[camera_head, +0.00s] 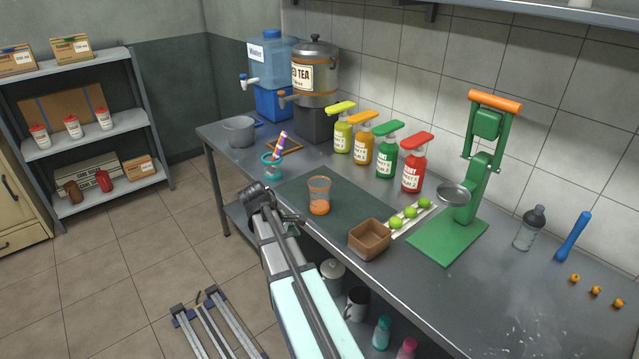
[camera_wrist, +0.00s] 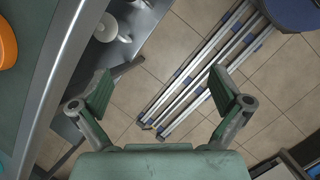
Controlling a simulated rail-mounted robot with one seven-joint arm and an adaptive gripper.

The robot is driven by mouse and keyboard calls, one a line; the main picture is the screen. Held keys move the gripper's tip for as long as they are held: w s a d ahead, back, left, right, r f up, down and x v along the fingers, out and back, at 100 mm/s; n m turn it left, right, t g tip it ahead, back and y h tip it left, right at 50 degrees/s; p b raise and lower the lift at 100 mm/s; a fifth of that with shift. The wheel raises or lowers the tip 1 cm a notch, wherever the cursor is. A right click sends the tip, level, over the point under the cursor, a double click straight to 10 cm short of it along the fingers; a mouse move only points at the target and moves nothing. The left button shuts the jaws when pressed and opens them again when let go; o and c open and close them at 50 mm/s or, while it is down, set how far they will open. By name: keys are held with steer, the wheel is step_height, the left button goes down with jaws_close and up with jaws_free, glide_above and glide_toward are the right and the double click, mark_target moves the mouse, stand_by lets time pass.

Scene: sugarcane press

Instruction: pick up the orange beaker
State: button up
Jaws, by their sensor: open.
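The orange beaker (camera_head: 319,196) stands upright on the dark mat (camera_head: 345,212) on the counter, near its front edge. It is clear, with orange at the bottom and around the rim. In the wrist view, a rounded orange shape, likely the beaker (camera_wrist: 6,45), is cut off at the left edge. My gripper (camera_wrist: 161,82) is open and empty, with its fingers wide apart over the floor, just off the counter's front edge.
A brown box (camera_head: 370,240) stands right of the beaker, beside a tray of green limes (camera_head: 410,213). Several pump bottles (camera_head: 376,148) stand behind. A teal holder with a striped item (camera_head: 272,163) is to the left. The green press (camera_head: 485,170) stands farther right.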

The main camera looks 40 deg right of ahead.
steer(key=w+d+r+n+t+h+p, duration=0.1)
steer(key=w+d+r+n+p, duration=0.15)
steer(key=r, duration=0.45)
steer(key=w+d+r+n+p, duration=0.1)
steer(key=w+d+r+n, duration=0.15)
steer(key=r, duration=0.35)
steer(key=n+t+h+p, duration=0.1)
steer(key=n+t+h, duration=0.1)
steer(key=n, duration=0.3)
glide_toward(319, 193)
step_height(319, 193, up, 4)
steer(key=w+a, duration=0.1)
steer(key=w, duration=0.2)
steer(key=shift+s+a+f+p+x, duration=0.15)
steer(key=shift+p+x, duration=0.8)
steer(key=shift+x, duration=1.95)
steer(key=shift+s+a+f+p+x, duration=0.15)
steer(key=shift+p+x, duration=0.75)
steer(key=shift+x, duration=2.05)
steer(key=shift+a+f+p+x, duration=0.15)
steer(key=shift+p+x, duration=0.8)
steer(key=shift+x, duration=1.95)
steer(key=shift+r, duration=0.1)
steer(key=c, duration=1.2)
